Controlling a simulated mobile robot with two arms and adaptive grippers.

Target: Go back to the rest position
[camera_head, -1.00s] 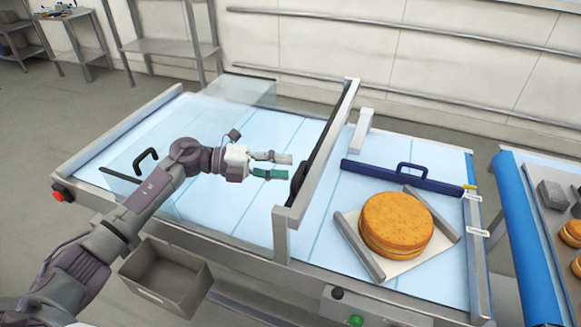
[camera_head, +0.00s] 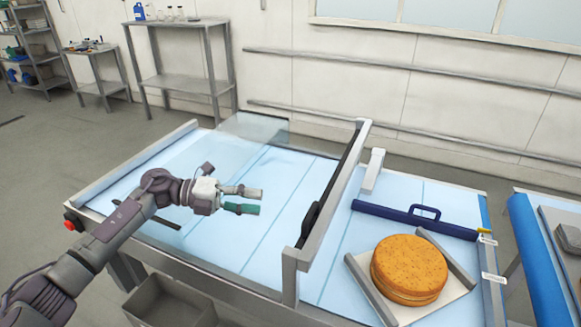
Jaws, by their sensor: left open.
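My left gripper (camera_head: 242,200) is open and empty. It hangs over the left part of the light blue table (camera_head: 262,232), left of the upright frame with the black handle (camera_head: 310,222), and apart from it. Its two fingers, one grey and one green, point right. My right gripper is not in view.
A round orange-brown cake (camera_head: 410,266) lies on a board between metal guides on the table's right part. A blue bar with a handle (camera_head: 415,215) lies behind it. A clear panel (camera_head: 255,128) stands at the back. A grey bin (camera_head: 165,303) sits below the front edge.

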